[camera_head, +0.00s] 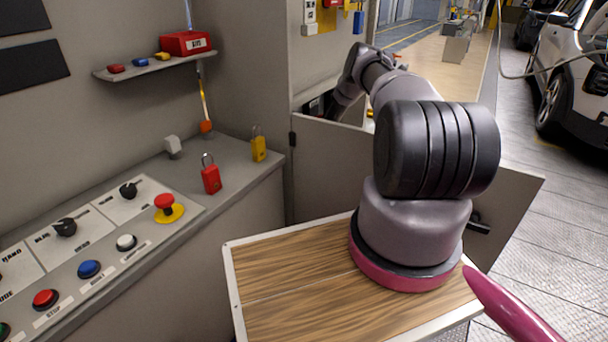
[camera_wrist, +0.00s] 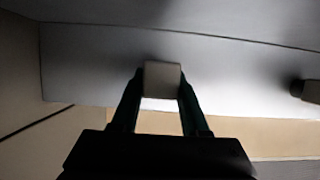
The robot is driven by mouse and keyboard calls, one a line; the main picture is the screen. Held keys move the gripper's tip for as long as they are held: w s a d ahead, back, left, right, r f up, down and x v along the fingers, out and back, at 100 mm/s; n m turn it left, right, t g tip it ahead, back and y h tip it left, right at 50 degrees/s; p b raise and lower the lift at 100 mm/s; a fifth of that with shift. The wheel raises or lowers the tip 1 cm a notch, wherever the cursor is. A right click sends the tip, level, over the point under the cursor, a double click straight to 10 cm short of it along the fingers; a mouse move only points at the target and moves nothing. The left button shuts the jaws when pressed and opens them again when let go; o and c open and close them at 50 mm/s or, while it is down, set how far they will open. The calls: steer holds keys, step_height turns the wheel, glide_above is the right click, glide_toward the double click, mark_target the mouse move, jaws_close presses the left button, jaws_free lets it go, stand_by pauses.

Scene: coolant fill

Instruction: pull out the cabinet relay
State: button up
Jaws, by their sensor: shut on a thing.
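In the wrist view my gripper (camera_wrist: 160,88) is shut on a small pale grey block, which I take to be the relay (camera_wrist: 162,77). The two dark fingers grip its sides. A pale grey panel lies behind the block; I cannot tell whether they touch. In the head view my arm reaches behind the open door of the grey cabinet (camera_head: 335,155). My fingers and the held relay are hidden there.
A small pale block (camera_head: 173,146), a red padlock (camera_head: 210,176) and a yellow padlock (camera_head: 258,146) stand on the counter left of the cabinet. A control panel (camera_head: 100,225) is nearer. A dark knob-like part (camera_wrist: 303,89) shows at right in the wrist view.

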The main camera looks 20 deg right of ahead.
steer(key=shift+r, duration=0.15)
steer(key=shift+r, duration=2.25)
